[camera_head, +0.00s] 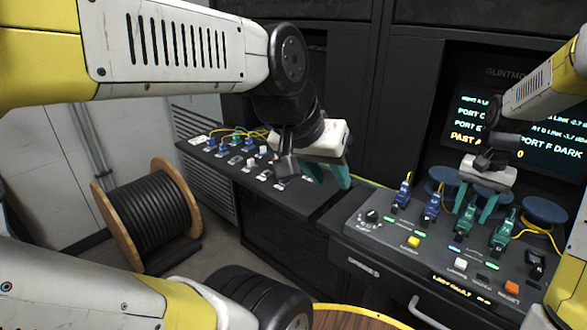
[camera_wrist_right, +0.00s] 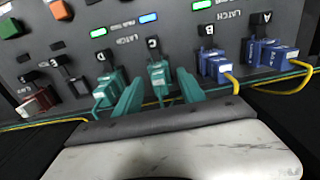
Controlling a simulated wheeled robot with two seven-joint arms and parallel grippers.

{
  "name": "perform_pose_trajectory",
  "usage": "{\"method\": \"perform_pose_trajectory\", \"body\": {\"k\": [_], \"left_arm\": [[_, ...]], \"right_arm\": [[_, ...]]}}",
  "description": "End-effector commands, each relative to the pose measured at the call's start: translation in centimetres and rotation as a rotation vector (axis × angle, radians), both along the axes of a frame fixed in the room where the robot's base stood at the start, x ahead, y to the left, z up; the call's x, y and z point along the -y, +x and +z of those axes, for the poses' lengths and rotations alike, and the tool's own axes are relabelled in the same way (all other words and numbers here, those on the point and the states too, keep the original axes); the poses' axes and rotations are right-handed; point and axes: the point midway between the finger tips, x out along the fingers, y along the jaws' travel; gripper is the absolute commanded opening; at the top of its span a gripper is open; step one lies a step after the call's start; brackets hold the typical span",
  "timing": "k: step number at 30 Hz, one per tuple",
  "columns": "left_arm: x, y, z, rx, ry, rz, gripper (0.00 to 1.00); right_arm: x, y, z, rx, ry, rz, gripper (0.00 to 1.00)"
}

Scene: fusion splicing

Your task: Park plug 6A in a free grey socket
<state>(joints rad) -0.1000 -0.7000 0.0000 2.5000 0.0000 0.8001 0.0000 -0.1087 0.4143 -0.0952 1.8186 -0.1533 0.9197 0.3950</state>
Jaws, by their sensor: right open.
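I cannot read "6A" on any plug. On the grey console (camera_head: 375,243), blue plugs (camera_head: 403,192) (camera_head: 432,206) stand in the ports marked A and B, and teal plugs (camera_head: 466,221) (camera_head: 503,234) in C and D. In the right wrist view my right gripper (camera_wrist_right: 158,80) is open, with its teal fingers either side of the teal plug at C (camera_wrist_right: 160,77), not visibly closed on it. In the head view my right gripper (camera_head: 472,210) is over that plug. My left gripper (camera_head: 327,177) is open and empty between the console and the left bench.
The left bench (camera_head: 305,207) carries rows of blue, teal and pale plugs or sockets; which are free is unclear. Yellow cables (camera_head: 540,233) run behind the console plugs, near blue spools (camera_head: 545,209). A lit screen (camera_head: 470,112) stands behind. A cable reel (camera_head: 150,215) stands on the floor.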

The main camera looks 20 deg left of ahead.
Motion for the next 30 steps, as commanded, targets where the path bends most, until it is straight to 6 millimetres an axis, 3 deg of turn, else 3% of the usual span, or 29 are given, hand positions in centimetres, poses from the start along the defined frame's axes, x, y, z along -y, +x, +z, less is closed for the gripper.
{"method": "perform_pose_trajectory", "body": {"k": [17, 24, 30], "left_arm": [[0.0, 0.0, 0.0, 0.0, 0.0, 0.0, 0.36], [0.0, 0.0, 0.0, 0.0, 0.0, 0.0, 0.36], [0.0, 0.0, 0.0, 0.0, 0.0, 0.0, 0.36]], "right_arm": [[0.0, 0.01, 0.02, 0.0, 0.0, 0.0, 0.47], [0.0, 0.0, 0.02, 0.0, 0.0, 0.0, 0.02], [0.0, 0.0, 0.02, 0.0, 0.0, 0.0, 0.0]]}}
